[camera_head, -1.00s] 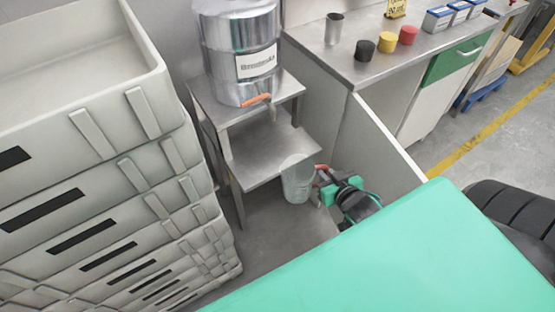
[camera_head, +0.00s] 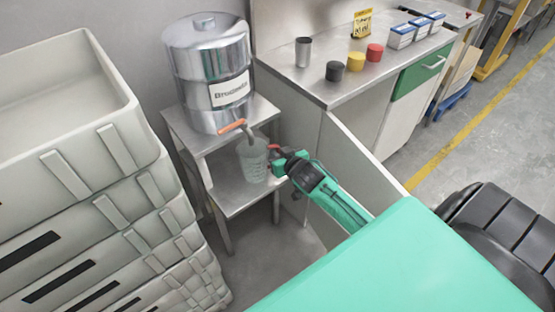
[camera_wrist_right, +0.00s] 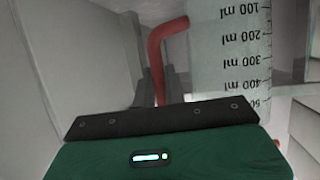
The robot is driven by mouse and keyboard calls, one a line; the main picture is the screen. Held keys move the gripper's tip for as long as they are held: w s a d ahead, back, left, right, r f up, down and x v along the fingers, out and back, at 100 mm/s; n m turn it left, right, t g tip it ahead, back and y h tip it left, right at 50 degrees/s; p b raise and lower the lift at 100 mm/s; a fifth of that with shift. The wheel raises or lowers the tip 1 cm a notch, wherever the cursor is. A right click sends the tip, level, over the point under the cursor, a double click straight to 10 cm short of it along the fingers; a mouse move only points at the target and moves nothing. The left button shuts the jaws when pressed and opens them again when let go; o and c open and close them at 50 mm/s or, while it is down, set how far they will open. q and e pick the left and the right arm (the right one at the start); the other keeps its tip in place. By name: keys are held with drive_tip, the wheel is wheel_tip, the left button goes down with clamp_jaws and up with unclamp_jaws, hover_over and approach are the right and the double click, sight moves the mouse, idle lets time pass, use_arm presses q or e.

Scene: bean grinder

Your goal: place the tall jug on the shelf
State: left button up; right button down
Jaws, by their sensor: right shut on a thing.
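The tall jug (camera_head: 252,162) is translucent, with a red handle and a millilitre scale that shows in the right wrist view (camera_wrist_right: 228,50). My right gripper (camera_head: 276,160) is shut on its red handle (camera_wrist_right: 160,58), on the jug's right side. The jug is roughly upright over the lower shelf (camera_head: 232,196) of a metal stand, near its right side and below the drum's tap. I cannot tell whether its base touches the shelf. My left gripper is not in view.
A steel drum (camera_head: 210,75) with an orange-handled tap (camera_head: 232,125) stands on the stand's top. Stacked grey crates (camera_head: 95,170) are on the left. A counter (camera_head: 340,85) with a metal cup (camera_head: 303,52) and coloured jars (camera_head: 355,62) is on the right, with a pale panel (camera_head: 365,165) below.

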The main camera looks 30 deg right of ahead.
drive_tip(key=shift+w+f, duration=0.2)
drive_tip(key=shift+f, duration=0.1)
wheel_tip(320, 180, down, 3)
drive_tip(key=shift+r, duration=0.1)
drive_tip(key=shift+f, duration=0.2)
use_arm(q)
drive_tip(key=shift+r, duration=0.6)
use_arm(e)
drive_tip(key=c, duration=1.5)
unclamp_jaws()
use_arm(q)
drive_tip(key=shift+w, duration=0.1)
use_arm(e)
drive_tip(key=shift+o, duration=0.2)
drive_tip(key=shift+r, duration=0.1)
